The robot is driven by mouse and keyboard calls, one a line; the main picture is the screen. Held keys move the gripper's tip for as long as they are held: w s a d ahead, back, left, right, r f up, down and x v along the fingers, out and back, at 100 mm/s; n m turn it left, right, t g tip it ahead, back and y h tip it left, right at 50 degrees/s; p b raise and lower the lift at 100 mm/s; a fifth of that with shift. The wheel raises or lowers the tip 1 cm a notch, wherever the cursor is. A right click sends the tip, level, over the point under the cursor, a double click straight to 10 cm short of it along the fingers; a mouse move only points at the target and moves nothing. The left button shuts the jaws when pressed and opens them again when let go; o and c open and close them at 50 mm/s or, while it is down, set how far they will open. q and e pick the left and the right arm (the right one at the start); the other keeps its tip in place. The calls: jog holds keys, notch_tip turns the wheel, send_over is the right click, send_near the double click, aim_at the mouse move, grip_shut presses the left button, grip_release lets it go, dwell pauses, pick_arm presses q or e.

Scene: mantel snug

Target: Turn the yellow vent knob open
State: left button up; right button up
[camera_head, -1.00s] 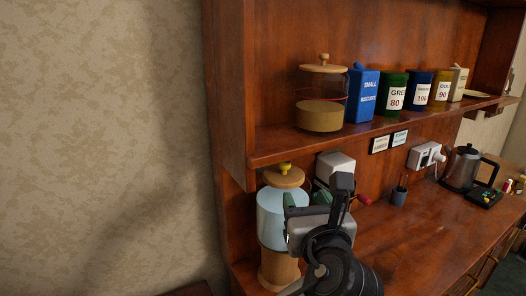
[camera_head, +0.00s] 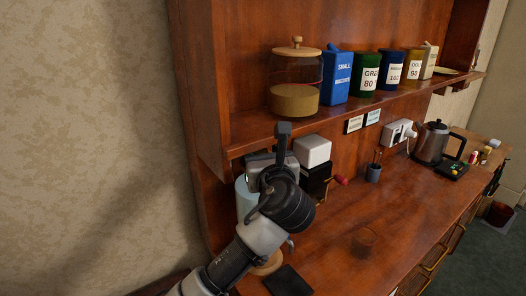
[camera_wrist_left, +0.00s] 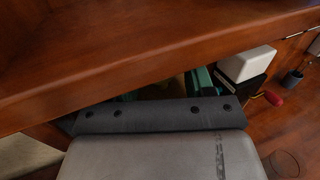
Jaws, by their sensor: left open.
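The yellow vent knob is hidden in both current views. The jar it tops shows in the head view as a pale blue body (camera_head: 245,198) and a wooden base (camera_head: 268,264), mostly behind my left arm. My left gripper (camera_head: 262,166) is open at the top of this jar, under the shelf's front edge. In the left wrist view its green fingers (camera_wrist_left: 168,92) stand apart, partly covered by the shelf and my gripper body. Whether they straddle the knob cannot be seen. My right gripper is not in view.
The wooden shelf (camera_head: 258,137) passes close above my left gripper. It holds a glass jar (camera_head: 294,82) and several tins. A white-topped black grinder (camera_head: 313,152) with a red handle stands just right of the gripper. Further right are a dark cup (camera_head: 374,173) and a kettle (camera_head: 432,142).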

pick_arm(q)
jog(key=shift+w+a, duration=0.1)
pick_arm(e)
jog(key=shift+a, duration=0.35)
pick_arm(q)
jog(key=c, duration=0.9)
jog(key=shift+o, duration=0.2)
jog(key=n+y+p, duration=0.1)
jog(key=g+y+p, duration=0.1)
jog(key=n+y+p, duration=0.1)
jog(key=shift+d+r+n+y+p, duration=0.3)
jog(key=shift+y, duration=0.1)
jog(key=shift+w+f+n+g+y+p, duration=0.1)
jog(key=shift+f+n+g+y+p, duration=0.15)
jog(key=shift+n+g+y+p, duration=0.65)
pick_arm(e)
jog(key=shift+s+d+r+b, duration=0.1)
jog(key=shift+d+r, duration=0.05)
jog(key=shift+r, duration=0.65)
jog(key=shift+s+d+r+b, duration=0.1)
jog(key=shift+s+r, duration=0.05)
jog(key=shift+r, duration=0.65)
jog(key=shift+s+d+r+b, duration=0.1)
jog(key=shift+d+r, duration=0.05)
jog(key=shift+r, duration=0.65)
pick_arm(q)
jog(key=shift+y, duration=0.4)
jog(key=o, duration=0.9)
jog(key=shift+c, duration=0.2)
